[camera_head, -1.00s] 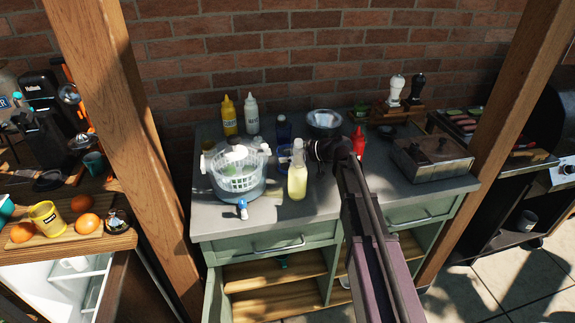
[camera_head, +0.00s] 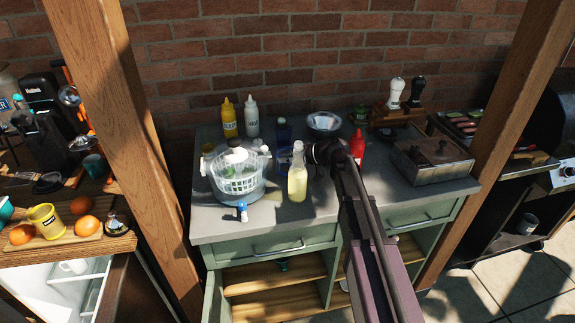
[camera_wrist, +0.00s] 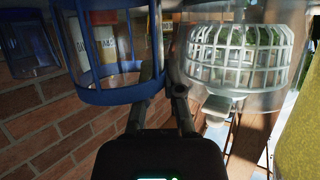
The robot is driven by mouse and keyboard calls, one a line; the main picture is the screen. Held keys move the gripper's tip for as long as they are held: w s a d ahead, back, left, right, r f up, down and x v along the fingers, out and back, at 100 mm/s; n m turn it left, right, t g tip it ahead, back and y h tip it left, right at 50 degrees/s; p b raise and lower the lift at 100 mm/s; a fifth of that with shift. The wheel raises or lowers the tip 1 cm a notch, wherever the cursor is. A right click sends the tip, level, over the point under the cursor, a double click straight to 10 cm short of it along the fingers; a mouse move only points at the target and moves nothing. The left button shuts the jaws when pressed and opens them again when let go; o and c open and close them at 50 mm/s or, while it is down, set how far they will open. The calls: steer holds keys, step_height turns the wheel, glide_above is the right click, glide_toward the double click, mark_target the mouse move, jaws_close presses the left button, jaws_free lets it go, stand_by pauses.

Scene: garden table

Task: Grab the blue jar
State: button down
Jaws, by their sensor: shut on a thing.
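The blue jar, clear with blue rims and a blue side strip (camera_wrist: 108,97), is large in the upper left of the wrist view. My gripper (camera_wrist: 165,72) is shut on it, with the fingers at the jar's right-hand edge; the exact contact is hard to see. In the head view my wrist is behind and right of a clear bottle of yellow liquid (camera_head: 297,180), which hides the fingertips and most of the jar.
A white basket in a clear pot (camera_head: 238,182) is left of the bottle. A blue bottle (camera_head: 284,133), mustard bottle (camera_head: 229,120), white bottle (camera_head: 252,120) and metal bowl (camera_head: 323,124) stand behind. A red bottle (camera_head: 358,146) is close to my arm. The counter front is mostly clear.

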steer(key=shift+r, duration=0.1)
stand_by(0.3)
step_height(320, 180, up, 10)
steer(key=p, duration=1)
stand_by(0.7)
